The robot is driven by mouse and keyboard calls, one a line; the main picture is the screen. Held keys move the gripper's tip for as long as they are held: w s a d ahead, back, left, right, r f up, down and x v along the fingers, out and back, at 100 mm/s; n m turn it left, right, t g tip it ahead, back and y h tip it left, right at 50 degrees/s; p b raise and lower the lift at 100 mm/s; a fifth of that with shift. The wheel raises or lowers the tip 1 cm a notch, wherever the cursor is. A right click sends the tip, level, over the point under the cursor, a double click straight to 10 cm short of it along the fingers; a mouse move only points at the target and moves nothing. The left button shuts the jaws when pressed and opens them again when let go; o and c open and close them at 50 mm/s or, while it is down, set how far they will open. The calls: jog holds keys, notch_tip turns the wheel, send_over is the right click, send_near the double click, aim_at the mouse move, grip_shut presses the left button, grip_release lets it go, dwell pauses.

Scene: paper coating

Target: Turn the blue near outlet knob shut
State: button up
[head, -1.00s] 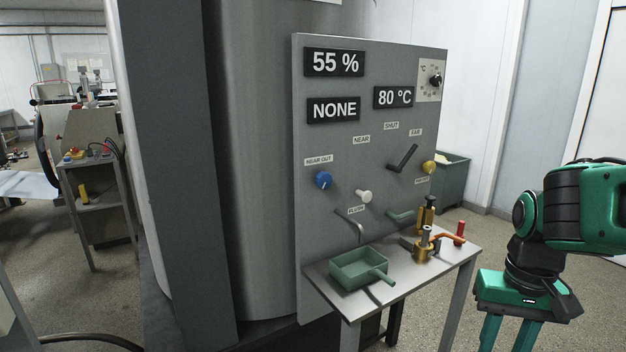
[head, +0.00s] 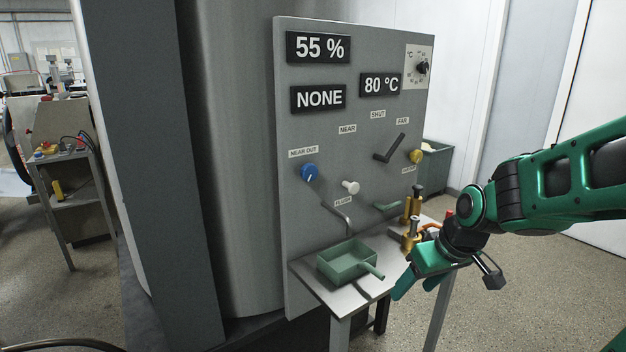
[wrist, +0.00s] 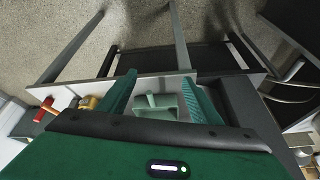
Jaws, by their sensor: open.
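The blue knob (head: 309,173) sits on the grey panel (head: 300,235) under the NEAR OUT label (head: 303,152). A white pointer line shows on its face. My gripper (head: 415,287) is at the right, in front of the small table and well apart from the knob. In the wrist view my gripper (wrist: 157,92) has its two green fingers spread, with nothing held between them. The green tray shows beyond the fingers there. I cannot make out the blue knob in the wrist view.
The small table (head: 343,300) below the panel bears a green handled tray (head: 345,262) and brass fittings (head: 412,225). A white knob (head: 350,187), a black lever (head: 390,150) and a yellow knob (head: 416,157) are on the panel. Open space lies before the blue knob.

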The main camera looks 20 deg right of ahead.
jog(key=w+a+r+n+t+y, duration=0.1)
jog(key=w+a+n+t+y, duration=0.15)
jog(key=w+a, duration=0.5)
jog(key=n+t+y, duration=0.1)
jog(key=t+y, duration=0.1)
jog(key=t, duration=0.8)
send_near(311, 175)
jog(key=x, duration=0.9)
jog(key=shift+d, duration=0.1)
jog(key=c, duration=1.1)
